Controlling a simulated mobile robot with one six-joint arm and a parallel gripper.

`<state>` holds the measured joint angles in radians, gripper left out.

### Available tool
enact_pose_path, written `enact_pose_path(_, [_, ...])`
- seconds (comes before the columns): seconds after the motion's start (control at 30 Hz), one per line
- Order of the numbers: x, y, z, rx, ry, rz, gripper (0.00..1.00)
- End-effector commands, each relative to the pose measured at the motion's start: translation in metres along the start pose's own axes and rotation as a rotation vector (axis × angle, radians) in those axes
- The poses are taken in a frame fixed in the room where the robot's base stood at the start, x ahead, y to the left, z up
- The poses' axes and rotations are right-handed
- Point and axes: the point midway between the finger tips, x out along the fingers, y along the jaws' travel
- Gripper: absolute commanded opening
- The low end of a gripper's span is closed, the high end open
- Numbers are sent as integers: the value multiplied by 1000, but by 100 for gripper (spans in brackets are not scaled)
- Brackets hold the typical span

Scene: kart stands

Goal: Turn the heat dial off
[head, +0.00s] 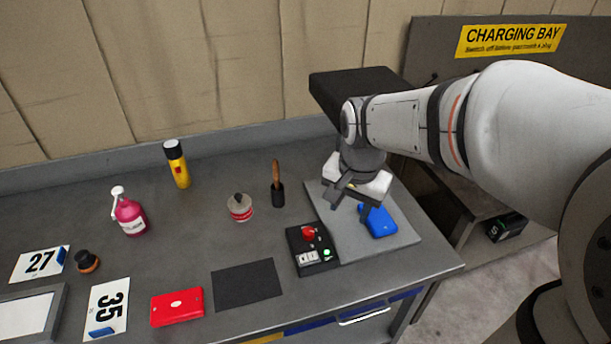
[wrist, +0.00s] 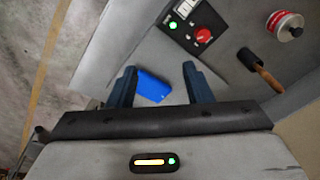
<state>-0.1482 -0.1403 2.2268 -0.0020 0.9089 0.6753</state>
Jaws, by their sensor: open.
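The red heat dial (head: 309,233) sits on a black control box (head: 302,262), beside a white switch (head: 307,256) and a lit green light (head: 327,253). The dial (wrist: 203,35) and the green light (wrist: 173,25) also show at the top of the wrist view. The dial's exact setting is too small to read. My gripper (head: 351,206) is open and empty above the grey plate, to the right of the dial and apart from it. In the wrist view a blue block (wrist: 153,86) lies below and between my open fingers (wrist: 160,70).
The blue block (head: 380,222) lies on the grey plate (head: 390,245) beside the control box. A dark mat (head: 246,285) and red case (head: 177,307) lie to the left.

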Motion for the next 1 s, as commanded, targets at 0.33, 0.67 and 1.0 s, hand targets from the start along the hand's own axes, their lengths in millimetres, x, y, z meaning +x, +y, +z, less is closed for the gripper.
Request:
enact_pose_path(0.33, [91, -86, -25, 420, -84, 97, 50])
enact_pose_path(0.67, [123, -100, -25, 511, -92, 121, 50])
enact_pose_path(1.0, [174, -95, -19, 509, -92, 121, 50])
